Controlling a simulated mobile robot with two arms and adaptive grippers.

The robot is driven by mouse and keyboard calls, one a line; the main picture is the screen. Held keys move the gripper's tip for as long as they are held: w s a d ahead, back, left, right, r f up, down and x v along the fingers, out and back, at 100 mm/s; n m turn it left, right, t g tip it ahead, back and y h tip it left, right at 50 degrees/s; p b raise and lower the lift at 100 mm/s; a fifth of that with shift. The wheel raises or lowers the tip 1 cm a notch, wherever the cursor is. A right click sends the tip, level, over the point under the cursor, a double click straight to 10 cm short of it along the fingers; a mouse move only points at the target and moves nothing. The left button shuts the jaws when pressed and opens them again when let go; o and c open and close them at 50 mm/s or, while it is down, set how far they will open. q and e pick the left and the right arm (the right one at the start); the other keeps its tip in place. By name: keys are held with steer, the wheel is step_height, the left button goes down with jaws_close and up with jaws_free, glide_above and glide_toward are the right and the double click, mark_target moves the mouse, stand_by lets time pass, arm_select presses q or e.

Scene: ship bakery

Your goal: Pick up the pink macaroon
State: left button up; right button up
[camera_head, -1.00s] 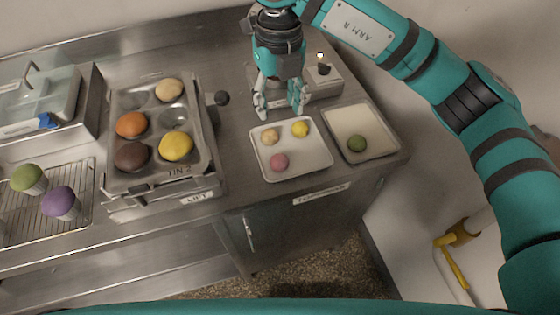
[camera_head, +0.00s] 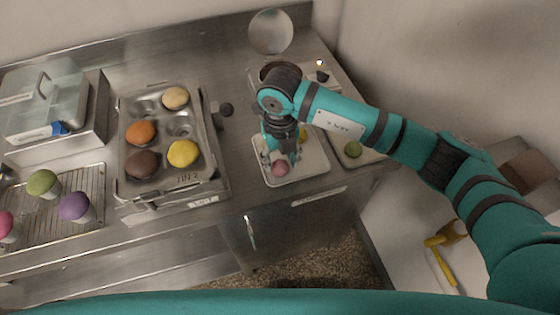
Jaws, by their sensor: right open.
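The pink macaroon (camera_head: 280,169) lies near the front of a white tray (camera_head: 312,174) on the steel counter. My right gripper (camera_head: 279,158) is over this tray, open and pointing down, with its fingertips close around the back of the pink macaroon. I cannot tell whether the fingers touch it. A yellow macaroon (camera_head: 303,135) shows partly behind the gripper. The beige macaroon on the same tray is hidden by the gripper. My left gripper is not in view.
A second tray with a green macaroon (camera_head: 353,149) stands to the right, partly behind my right arm. A muffin tin (camera_head: 207,172) with several coloured muffins stands to the left. A wire rack (camera_head: 37,224) with cupcakes is at the far left.

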steer(key=shift+f, duration=1.1)
steer(key=c, duration=0.5)
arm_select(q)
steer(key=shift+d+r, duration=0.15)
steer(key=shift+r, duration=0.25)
arm_select(e)
steer(key=shift+o, duration=0.2)
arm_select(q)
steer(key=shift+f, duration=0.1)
arm_select(e)
steer(key=shift+r, duration=0.1)
steer(key=shift+r+b, duration=0.35)
steer(key=shift+r, duration=0.15)
step_height(320, 180, up, 2)
steer(key=shift+r+b, duration=0.1)
steer(key=shift+b, duration=0.55)
arm_select(q)
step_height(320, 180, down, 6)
steer(key=b, duration=0.4)
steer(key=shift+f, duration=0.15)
arm_select(e)
steer(key=s+a, duration=0.2)
steer(key=s, duration=0.3)
steer(key=s+a+r, duration=0.1)
steer(key=s, duration=0.4)
steer(key=s+a, duration=0.2)
steer(key=s, duration=0.3)
steer(key=shift+a+r, duration=0.35)
